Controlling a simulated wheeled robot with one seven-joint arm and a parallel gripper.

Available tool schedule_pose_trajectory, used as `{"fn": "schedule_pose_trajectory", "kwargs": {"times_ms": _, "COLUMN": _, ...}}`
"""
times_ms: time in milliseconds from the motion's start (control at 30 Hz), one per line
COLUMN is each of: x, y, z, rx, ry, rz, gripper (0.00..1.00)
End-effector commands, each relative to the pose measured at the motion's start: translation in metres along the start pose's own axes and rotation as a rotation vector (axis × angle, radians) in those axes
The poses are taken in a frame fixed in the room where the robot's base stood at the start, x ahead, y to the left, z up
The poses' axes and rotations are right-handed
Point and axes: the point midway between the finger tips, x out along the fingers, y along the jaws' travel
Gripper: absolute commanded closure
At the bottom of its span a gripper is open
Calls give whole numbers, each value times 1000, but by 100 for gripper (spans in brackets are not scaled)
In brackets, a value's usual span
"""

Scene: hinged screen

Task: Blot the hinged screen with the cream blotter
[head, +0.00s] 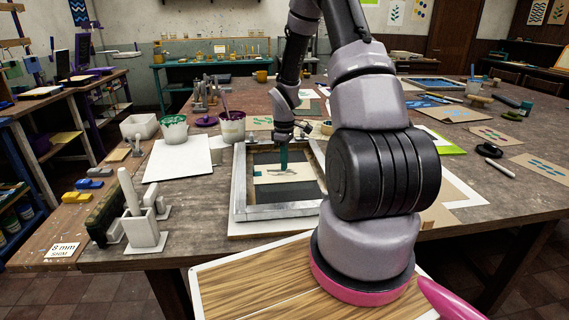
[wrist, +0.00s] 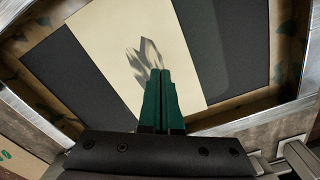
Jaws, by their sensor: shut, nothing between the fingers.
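The hinged screen (head: 240,182) lies flat on the table, a pale metal outer frame with a wooden inner edge around dark mesh. It also shows in the wrist view (wrist: 230,62). The cream blotter (head: 300,176) is a flat cream sheet lying on the dark mesh. In the wrist view the blotter (wrist: 110,50) carries grey, finger-shaped marks or shadows just beyond my fingertips. My gripper (head: 284,164) has dark green fingers pressed together, pointing down over the blotter. The fingers (wrist: 160,75) hold nothing. Whether their tips touch the sheet I cannot tell.
White paper (head: 182,158) lies left of the screen, with ink pots (head: 232,126) behind it. A white holder with an upright handle (head: 143,228) stands at the front left. Printed cards and tools are spread to the right. A striped wooden board (head: 255,285) is in front.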

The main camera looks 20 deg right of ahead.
Motion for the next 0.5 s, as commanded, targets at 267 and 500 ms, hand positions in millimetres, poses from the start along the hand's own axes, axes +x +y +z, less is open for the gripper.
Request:
{"fn": "schedule_pose_trajectory", "kwargs": {"times_ms": 267, "x": 5, "y": 0, "z": 0, "rx": 0, "ry": -1, "rz": -1, "gripper": 100}}
{"fn": "schedule_pose_trajectory", "kwargs": {"times_ms": 500, "x": 11, "y": 0, "z": 0, "rx": -1, "ry": 0, "rz": 0, "gripper": 100}}
